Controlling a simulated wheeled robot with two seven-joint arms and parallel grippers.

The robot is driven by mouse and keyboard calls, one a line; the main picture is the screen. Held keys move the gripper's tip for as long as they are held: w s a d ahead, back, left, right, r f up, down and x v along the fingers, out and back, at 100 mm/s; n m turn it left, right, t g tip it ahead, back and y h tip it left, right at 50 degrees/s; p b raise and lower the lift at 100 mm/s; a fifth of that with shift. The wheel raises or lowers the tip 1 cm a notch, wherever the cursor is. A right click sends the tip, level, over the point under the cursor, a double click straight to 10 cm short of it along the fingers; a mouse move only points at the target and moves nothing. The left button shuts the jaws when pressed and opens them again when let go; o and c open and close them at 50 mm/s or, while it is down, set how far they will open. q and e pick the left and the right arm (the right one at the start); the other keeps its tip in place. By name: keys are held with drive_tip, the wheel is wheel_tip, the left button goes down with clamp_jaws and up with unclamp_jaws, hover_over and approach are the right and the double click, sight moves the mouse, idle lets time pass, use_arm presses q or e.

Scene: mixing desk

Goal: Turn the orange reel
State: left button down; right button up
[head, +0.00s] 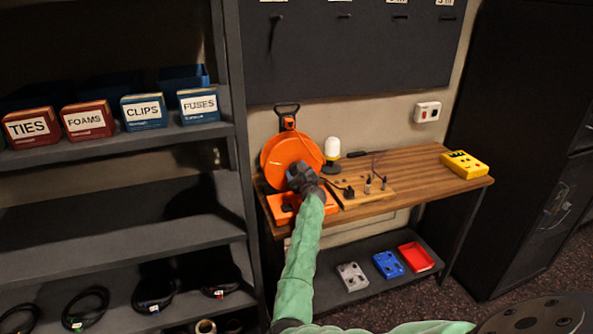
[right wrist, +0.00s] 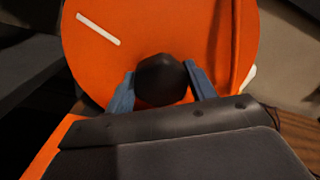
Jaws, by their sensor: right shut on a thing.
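The orange reel (head: 288,152) stands upright at the left end of the wooden desk, on an orange base (head: 281,211) with a black handle above. In the right wrist view the reel's orange disc (right wrist: 190,35) fills most of the picture, with a white stripe at its upper left. My right gripper (head: 299,174) is at the front of the disc. Its two blue-grey fingers (right wrist: 160,88) are shut on a dark knob (right wrist: 160,75) on the disc, one on each side. My left gripper is not in view.
A wooden board (head: 378,190) with dark plugs lies right of the reel. A white-topped lamp (head: 333,149) stands behind it. A yellow box (head: 464,164) is at the desk's right end. A dark shelf with labelled bins (head: 143,111) stands left. The front right desktop is clear.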

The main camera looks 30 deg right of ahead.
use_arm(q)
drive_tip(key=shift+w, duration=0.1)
use_arm(e)
drive_tip(key=shift+f, duration=0.1)
drive_tip(key=o, duration=1.4)
drive_tip(key=shift+d, duration=0.1)
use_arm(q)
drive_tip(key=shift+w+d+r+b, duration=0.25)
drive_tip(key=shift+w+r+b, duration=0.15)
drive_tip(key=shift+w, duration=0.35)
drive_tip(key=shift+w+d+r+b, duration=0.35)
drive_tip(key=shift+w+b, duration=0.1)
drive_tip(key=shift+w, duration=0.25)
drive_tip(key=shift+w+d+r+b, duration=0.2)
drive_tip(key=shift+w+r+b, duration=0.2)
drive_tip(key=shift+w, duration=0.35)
use_arm(e)
drive_tip(key=v, duration=0.7)
drive_tip(key=shift+s, duration=0.4)
